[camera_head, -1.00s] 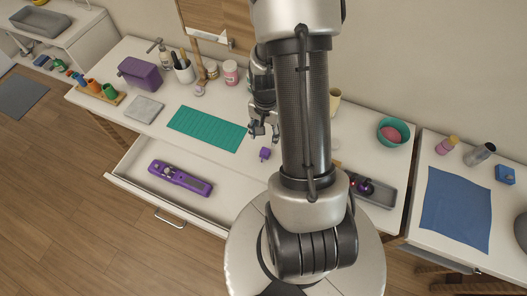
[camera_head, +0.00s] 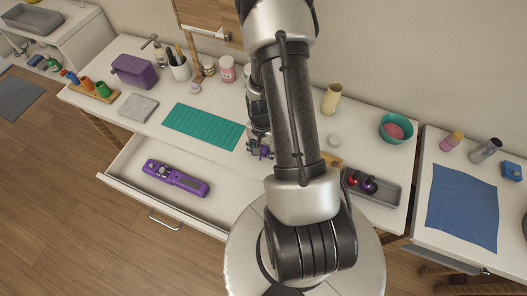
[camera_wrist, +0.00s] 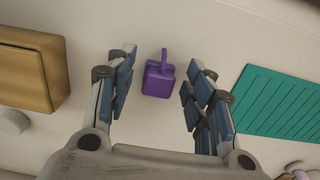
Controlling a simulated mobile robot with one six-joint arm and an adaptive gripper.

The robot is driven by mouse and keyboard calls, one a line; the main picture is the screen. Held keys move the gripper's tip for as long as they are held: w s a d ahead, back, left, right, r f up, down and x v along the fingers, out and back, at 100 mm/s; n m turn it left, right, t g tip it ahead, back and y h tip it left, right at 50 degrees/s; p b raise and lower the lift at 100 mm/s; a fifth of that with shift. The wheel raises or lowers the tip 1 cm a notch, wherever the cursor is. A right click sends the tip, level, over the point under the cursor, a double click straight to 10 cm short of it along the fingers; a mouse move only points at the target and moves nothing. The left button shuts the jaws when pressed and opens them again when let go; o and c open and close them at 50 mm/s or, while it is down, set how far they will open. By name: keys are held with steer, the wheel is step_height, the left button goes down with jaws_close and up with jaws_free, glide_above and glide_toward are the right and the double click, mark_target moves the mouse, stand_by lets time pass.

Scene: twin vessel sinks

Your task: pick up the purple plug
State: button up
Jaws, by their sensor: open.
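The purple plug (camera_wrist: 158,80) lies on the white counter and shows between my gripper's fingers in the wrist view. It has a block-shaped body with a small loop or prong on top. My gripper (camera_wrist: 158,92) is open, with one blue-padded finger on each side of the plug and a gap on both sides. In the head view my gripper (camera_head: 260,150) is low over the counter, and the plug (camera_head: 265,153) is partly hidden by it. I cannot tell the exact height of the fingertips over the counter.
A green mat (camera_wrist: 280,102) lies to the right in the wrist view, and a wooden block (camera_wrist: 30,68) to the left. In the head view an open drawer (camera_head: 130,174) holds a purple device (camera_head: 176,178). A grey tray (camera_head: 385,194) with small round items stands right of my arm.

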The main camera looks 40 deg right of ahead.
steer(key=shift+r, duration=0.1)
steer(key=shift+c, duration=0.4)
steer(key=c, duration=1.1)
steer(key=shift+o, duration=0.2)
